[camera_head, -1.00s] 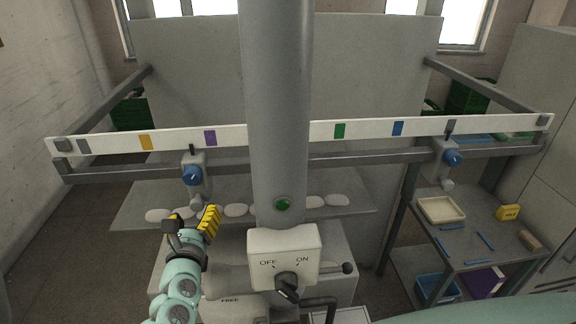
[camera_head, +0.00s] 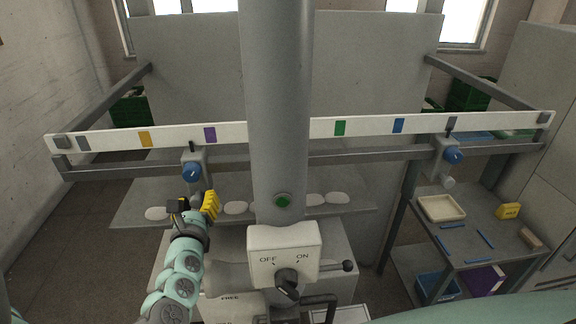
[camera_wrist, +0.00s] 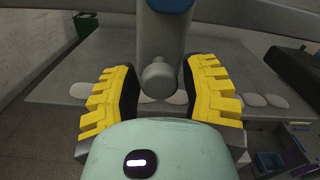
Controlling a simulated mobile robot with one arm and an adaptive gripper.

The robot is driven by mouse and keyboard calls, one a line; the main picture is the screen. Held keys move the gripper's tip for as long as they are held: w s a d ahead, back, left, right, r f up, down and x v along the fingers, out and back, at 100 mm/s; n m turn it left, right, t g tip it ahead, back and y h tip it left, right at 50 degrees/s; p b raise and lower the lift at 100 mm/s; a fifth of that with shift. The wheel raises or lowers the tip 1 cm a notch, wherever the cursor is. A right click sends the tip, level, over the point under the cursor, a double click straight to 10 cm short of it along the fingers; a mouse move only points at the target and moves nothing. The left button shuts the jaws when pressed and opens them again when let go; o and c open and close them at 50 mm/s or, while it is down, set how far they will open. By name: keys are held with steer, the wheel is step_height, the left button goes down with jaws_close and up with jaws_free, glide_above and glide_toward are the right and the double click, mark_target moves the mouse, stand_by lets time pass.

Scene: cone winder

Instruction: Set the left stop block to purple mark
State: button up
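The left stop block (camera_head: 192,157) sits on the long rail, with a blue knob (camera_head: 192,172) and a grey handle hanging below. Its pointer is between the orange mark (camera_head: 145,139) and the purple mark (camera_head: 210,135), closer to purple and left of it. My gripper (camera_head: 197,205) is just below the block. In the wrist view, my gripper (camera_wrist: 160,85) has its yellow fingers spread on either side of the block's grey handle (camera_wrist: 158,78), with gaps on both sides. The blue knob (camera_wrist: 170,4) shows at the top edge.
The right stop block (camera_head: 447,155) is on the same rail, far right. A grey column (camera_head: 280,110) stands in front of the rail's middle. A switch box (camera_head: 284,252) is right of my arm. White lumps (camera_head: 236,208) lie on the shelf behind my gripper.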

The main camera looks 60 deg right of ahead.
jaws_close()
steer(key=s+d, duration=0.3)
steer(key=shift+s, duration=0.25)
stand_by(0.3)
steer(key=shift+o, duration=1.9)
jaws_free()
steer(key=shift+a, duration=0.1)
steer(key=v, duration=1.2)
